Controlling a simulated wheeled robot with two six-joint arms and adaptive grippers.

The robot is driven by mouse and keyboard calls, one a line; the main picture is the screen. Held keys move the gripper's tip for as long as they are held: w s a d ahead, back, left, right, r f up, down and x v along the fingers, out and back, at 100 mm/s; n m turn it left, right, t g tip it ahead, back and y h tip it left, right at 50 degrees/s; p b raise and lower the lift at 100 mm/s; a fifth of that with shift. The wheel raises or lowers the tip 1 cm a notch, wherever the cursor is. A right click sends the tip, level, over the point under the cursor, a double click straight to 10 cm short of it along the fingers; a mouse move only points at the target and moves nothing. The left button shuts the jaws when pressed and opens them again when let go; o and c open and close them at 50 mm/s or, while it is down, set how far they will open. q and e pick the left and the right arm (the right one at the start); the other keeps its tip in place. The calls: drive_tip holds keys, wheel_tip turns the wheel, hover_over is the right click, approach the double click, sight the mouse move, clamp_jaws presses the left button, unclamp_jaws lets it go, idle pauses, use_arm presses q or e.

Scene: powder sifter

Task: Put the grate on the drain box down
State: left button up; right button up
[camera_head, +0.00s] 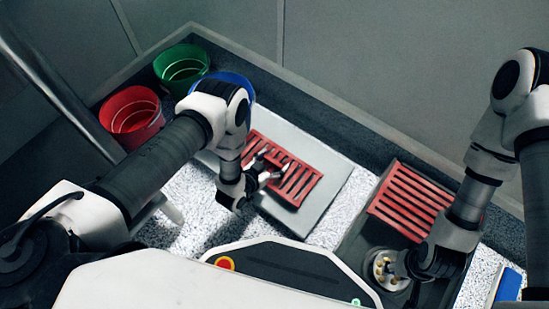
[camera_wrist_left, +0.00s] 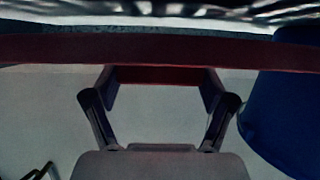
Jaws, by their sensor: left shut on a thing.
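A red slatted grate (camera_head: 299,183) is over the light grey flat surface of what looks like the drain box (camera_head: 325,215) in the middle of the head view. My left gripper (camera_head: 266,168) is shut on the grate near its left part. In the left wrist view the grate (camera_wrist_left: 270,54) crosses the top as a dark red bar, with a part of it between the fingers of the left gripper (camera_wrist_left: 160,88). I cannot tell whether its underside touches the surface.
A second red grate (camera_head: 409,200) lies on a dark box at the right. Red (camera_head: 131,116) and green (camera_head: 182,68) buckets stand at the back left, with a blue one (camera_head: 236,78) partly behind my left arm. A low wall borders the back.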

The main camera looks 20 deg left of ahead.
use_arm(q)
drive_tip(key=shift+r, duration=0.2)
drive_tip(key=shift+f+b, duration=0.4)
drive_tip(key=shift+f, duration=0.2)
drive_tip(key=shift+f, duration=0.1)
drive_tip(key=o, duration=1.5)
